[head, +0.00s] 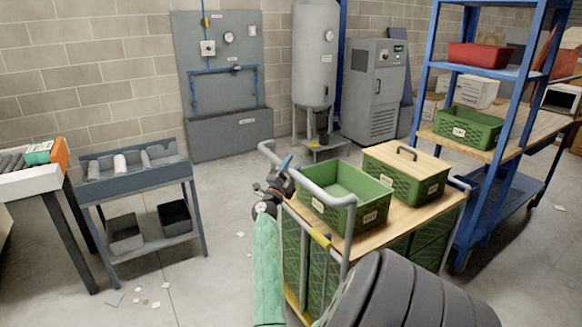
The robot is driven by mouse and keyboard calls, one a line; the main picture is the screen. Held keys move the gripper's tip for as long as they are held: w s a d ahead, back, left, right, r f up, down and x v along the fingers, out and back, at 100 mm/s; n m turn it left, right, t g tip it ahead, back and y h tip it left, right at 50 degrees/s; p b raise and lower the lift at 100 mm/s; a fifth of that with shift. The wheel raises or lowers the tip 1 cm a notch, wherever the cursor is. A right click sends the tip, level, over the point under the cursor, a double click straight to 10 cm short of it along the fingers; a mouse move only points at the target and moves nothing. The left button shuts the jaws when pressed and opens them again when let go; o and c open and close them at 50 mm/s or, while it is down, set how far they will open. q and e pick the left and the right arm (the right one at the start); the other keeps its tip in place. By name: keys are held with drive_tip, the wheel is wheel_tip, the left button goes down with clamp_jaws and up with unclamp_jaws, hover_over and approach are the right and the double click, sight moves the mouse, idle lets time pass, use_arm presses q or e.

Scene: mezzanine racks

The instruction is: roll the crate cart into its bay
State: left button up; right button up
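The crate cart (412,222) stands right of centre, with a wooden top, grey tube handle (322,192) and yellow lower trim. On its top are an open green crate (327,213) and a green crate with a wooden lid (407,166). More green crates (297,250) show below the top. My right gripper (283,174) is at the handle's left part and overlaps the bar. Its fingers are too small and dark to tell whether they are closed around it. My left gripper is out of view. I cannot make out a marked bay.
A blue rack (432,62) with bins and boxes stands close on the cart's right. A grey tank (316,55) and cabinet (374,90) stand behind. A grey stand (140,180) and a white table (30,182) are at left. Open floor with small scraps lies between.

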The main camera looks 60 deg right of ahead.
drive_tip(key=shift+r, duration=0.15)
drive_tip(key=shift+a+f, duration=0.35)
drive_tip(key=shift+a, duration=0.1)
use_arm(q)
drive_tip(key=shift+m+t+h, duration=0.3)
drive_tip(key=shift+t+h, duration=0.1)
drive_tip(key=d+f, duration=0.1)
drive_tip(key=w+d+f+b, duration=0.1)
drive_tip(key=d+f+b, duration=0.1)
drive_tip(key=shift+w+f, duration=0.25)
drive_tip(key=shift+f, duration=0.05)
use_arm(e)
drive_tip(key=v, duration=0.6)
drive_tip(key=shift+a, duration=0.3)
drive_tip(key=shift+w+f, duration=0.1)
drive_tip(key=shift+f, duration=0.05)
